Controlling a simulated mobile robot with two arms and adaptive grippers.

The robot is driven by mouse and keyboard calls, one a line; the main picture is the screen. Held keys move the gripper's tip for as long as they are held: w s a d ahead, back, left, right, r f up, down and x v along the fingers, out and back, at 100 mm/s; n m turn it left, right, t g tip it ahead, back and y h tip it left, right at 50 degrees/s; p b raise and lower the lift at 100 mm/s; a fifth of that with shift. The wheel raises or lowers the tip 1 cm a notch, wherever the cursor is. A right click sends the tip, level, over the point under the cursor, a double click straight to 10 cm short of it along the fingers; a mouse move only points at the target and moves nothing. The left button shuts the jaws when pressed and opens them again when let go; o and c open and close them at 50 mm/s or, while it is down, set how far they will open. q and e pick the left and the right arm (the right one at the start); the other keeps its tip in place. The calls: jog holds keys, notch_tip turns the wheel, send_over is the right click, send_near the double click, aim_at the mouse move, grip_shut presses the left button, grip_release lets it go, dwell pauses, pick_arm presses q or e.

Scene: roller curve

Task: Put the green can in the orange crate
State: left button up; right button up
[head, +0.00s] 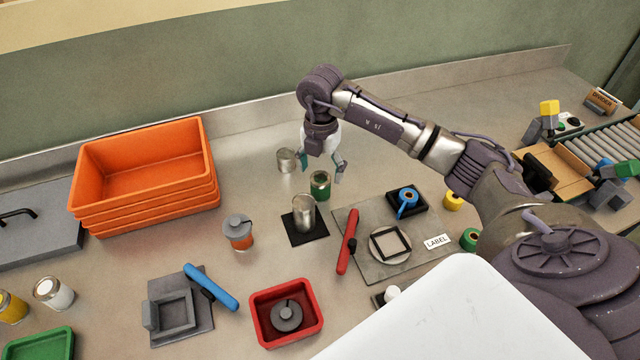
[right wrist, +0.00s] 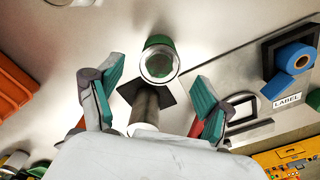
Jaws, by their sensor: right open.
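The green can (head: 320,185) stands upright on the metal counter, just behind a silver can on a black square. In the right wrist view the green can (right wrist: 159,60) shows from above, ahead of and between the fingers, apart from them. My right gripper (head: 322,170) is open and empty, with teal fingertips, above and around the green can's area; its fingers also show in the right wrist view (right wrist: 155,97). The orange crate (head: 145,210) is the stack at the left; its top is open and looks empty. My left gripper is out of view.
A silver can (head: 304,213) stands on a black pad close to the green can. Another silver can (head: 286,160) is just left of the gripper. A grey-lidded orange jar (head: 238,232) stands between crate and cans. A red-handled tool (head: 347,241) lies to the right.

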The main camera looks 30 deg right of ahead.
aim_at(321, 178)
notch_tip(321, 178, down, 4)
jog(key=shift+f+p, duration=0.15)
jog(key=shift+p, duration=0.85)
jog(key=shift+w+f, duration=0.1)
jog(key=shift+f, duration=0.25)
jog(key=shift+r, duration=0.15)
jog(key=c, duration=1.5)
